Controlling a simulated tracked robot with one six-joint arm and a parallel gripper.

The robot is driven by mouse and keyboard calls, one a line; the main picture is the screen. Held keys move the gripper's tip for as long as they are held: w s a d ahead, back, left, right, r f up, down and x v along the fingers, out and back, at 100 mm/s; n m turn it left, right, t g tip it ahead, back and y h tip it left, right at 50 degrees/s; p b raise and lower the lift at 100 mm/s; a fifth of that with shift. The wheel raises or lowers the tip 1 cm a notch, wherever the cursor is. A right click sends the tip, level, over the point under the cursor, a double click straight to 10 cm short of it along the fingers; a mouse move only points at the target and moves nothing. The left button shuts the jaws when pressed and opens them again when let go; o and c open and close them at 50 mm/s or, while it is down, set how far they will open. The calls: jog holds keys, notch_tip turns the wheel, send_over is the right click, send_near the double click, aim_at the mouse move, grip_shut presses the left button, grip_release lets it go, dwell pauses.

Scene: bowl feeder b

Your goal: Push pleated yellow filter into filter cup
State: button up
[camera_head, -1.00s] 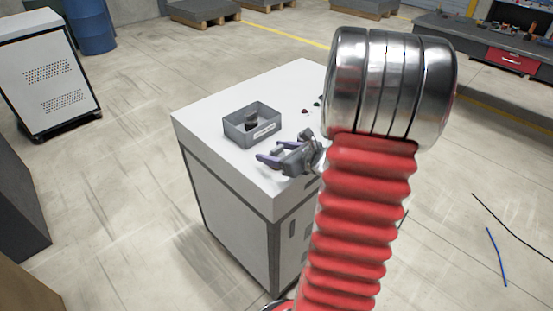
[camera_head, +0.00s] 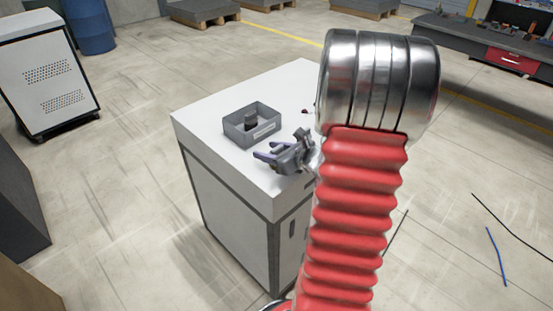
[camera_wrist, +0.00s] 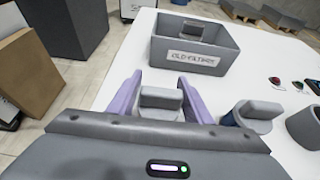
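No pleated yellow filter shows in any view. My gripper (camera_wrist: 159,78) has two purple fingers standing apart over the white cabinet top, also seen in the head view (camera_head: 263,149). Between them in the wrist view is a grey cap-like piece with a raised tab (camera_wrist: 160,98); I cannot tell whether the fingers touch it. To its right stands a similar grey-capped piece with a blue lower part (camera_wrist: 252,116), partly hidden by my gripper. A round grey cup-like piece (camera_wrist: 306,124) is cut off at the right edge; I cannot tell whether it is the filter cup.
A grey open box (camera_wrist: 228,45) labelled "OLD FILTERS" stands ahead with a dark grey piece (camera_wrist: 192,31) inside. Small red and dark buttons (camera_wrist: 276,82) are on the white cabinet top (camera_head: 215,93) to the right. Free surface lies between the box and my gripper.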

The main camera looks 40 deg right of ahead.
jog(key=c, duration=0.7)
notch_tip(320, 180, up, 10)
dwell(0.6)
dwell(0.4)
jog(key=w+a+f+n+y, duration=0.1)
jog(key=w+a+f, duration=0.1)
jog(key=a, duration=0.8)
jog(key=w+a+f+n+y, duration=0.1)
jog(key=w+a+f, duration=0.2)
jog(key=a, duration=0.8)
jog(key=w+a+f+n+y, duration=0.1)
jog(key=w+a+f, duration=0.2)
jog(key=a, duration=0.7)
jog(key=shift+w+a+f+g+y, duration=0.3)
jog(key=shift+a+f+g, duration=0.1)
jog(key=shift+f, duration=0.1)
jog(key=shift+a, duration=0.1)
